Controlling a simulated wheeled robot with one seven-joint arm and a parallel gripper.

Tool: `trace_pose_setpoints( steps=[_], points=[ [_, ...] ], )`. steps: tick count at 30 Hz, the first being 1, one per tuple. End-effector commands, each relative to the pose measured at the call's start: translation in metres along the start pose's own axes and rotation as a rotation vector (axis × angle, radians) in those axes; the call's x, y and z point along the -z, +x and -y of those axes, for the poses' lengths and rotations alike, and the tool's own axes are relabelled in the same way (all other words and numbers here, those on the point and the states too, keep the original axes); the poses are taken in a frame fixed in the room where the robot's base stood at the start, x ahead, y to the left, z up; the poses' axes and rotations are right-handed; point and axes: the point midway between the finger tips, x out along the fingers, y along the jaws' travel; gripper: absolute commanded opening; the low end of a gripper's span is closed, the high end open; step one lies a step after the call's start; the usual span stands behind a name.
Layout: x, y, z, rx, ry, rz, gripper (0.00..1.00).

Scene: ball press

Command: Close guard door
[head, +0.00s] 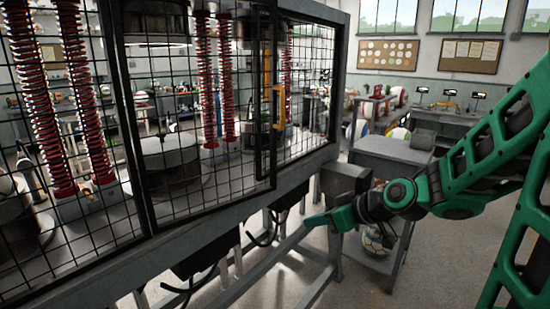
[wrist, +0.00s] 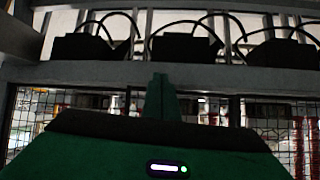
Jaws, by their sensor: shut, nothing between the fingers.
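The guard door (head: 190,95) is a black-framed wire mesh panel on the front of the grey press cage. A yellow upright handle (head: 280,105) shows near its right edge, by a dark upright frame. I cannot tell whether the door is fully shut. My green gripper (head: 310,221) is shut and empty. It is below and right of the handle, apart from it, near the cage's lower rail. In the wrist view my gripper (wrist: 160,95) points at a grey rail, with mesh (wrist: 270,125) low in the picture.
Black boxes with cables (head: 200,255) hang under the cage's grey lower rail (head: 210,228); they also show along the top of the wrist view (wrist: 187,46). A grey side table (head: 392,151) with a ball (head: 378,240) on its lower shelf stands behind my arm. Red springs (head: 208,80) are inside the cage.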

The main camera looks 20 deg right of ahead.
Motion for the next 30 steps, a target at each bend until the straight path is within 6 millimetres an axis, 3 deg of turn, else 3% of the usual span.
trace_pose_setpoints(
  steps=[3, 6, 9, 17, 30],
  points=[
    [0.053, 0.014, -0.002, 0.012, -0.047, -0.240, 0.00],
    [0.090, 0.011, -0.011, -0.016, -0.057, -0.408, 0.00],
    [0.114, 0.003, -0.023, -0.057, -0.047, -0.526, 0.00],
    [0.137, -0.004, -0.040, -0.108, -0.029, -0.631, 0.00],
    [0.180, 0.054, -0.044, -0.104, -0.031, -0.632, 0.00]
  ],
)
